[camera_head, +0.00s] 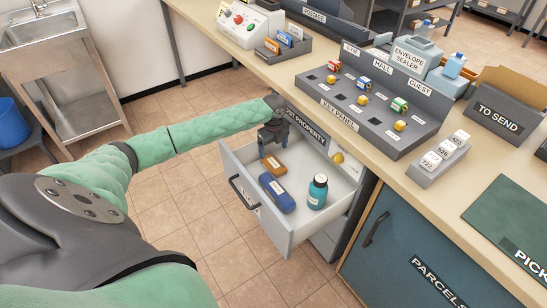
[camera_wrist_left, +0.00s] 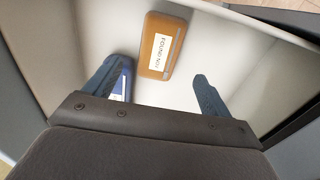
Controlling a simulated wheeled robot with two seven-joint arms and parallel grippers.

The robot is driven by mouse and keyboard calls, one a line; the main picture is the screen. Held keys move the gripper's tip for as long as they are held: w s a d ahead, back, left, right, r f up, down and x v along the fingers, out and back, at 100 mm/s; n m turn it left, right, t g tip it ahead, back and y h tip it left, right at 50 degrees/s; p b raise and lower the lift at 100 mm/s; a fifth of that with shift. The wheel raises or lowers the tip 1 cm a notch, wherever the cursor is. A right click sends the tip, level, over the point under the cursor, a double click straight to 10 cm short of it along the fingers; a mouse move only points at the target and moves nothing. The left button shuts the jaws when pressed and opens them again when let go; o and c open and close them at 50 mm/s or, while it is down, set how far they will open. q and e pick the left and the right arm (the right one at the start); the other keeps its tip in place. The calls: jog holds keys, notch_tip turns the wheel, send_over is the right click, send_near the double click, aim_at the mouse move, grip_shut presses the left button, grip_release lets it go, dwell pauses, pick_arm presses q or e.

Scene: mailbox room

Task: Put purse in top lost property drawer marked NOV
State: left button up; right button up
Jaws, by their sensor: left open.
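The purse (camera_head: 273,163) looks like a small orange-brown case and lies in the open top drawer (camera_head: 289,225) under the "LOST PROPERTY" sign. In the left wrist view the purse (camera_wrist_left: 163,46) carries a white label that seems to read "FOUND NOV". My left gripper (camera_head: 271,143) is above the back left part of the drawer, close to the purse. In the wrist view its open fingers (camera_wrist_left: 159,75) are spread with nothing between their tips, and the purse lies beyond them. The drawer front's label is too small to read. My right gripper is out of view.
The blue case lies partly behind the left finger in the wrist view. The counter with the key panel (camera_head: 362,117) stands behind the drawer. A parcels cupboard (camera_head: 425,255) is right.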

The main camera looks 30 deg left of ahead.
pick_arm(q)
jog(key=shift+r, duration=1.75)
